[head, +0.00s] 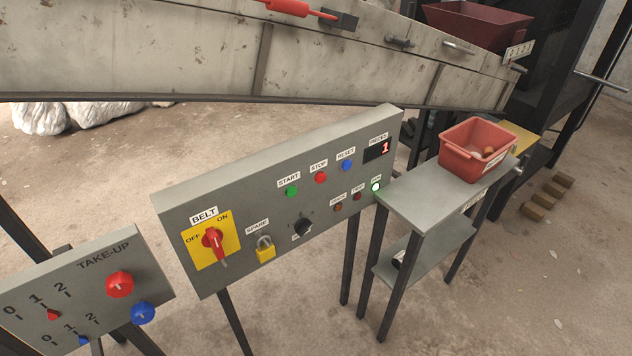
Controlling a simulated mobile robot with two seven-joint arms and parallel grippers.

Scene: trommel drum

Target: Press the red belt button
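A grey control panel (330,140) stands on legs at the middle. Its red button (320,177) is labelled STOP and sits between a green START button (291,190) and a blue RESET button (346,165). The label BELT is over a red rotary handle (213,243) on a yellow plate (195,248) marked OFF and ON, at the panel's left. I cannot tell which mark the handle points to. A display (377,150) reads 1 and a green lamp (376,187) is lit. Neither gripper is in view.
A take-up panel (75,285) with a red knob (119,284) and a blue knob (142,313) is at the lower left. A grey side table (410,197) carries a red bin (466,158). The sloping conveyor frame (190,55) runs behind. Wooden blocks (545,197) lie on the floor at right.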

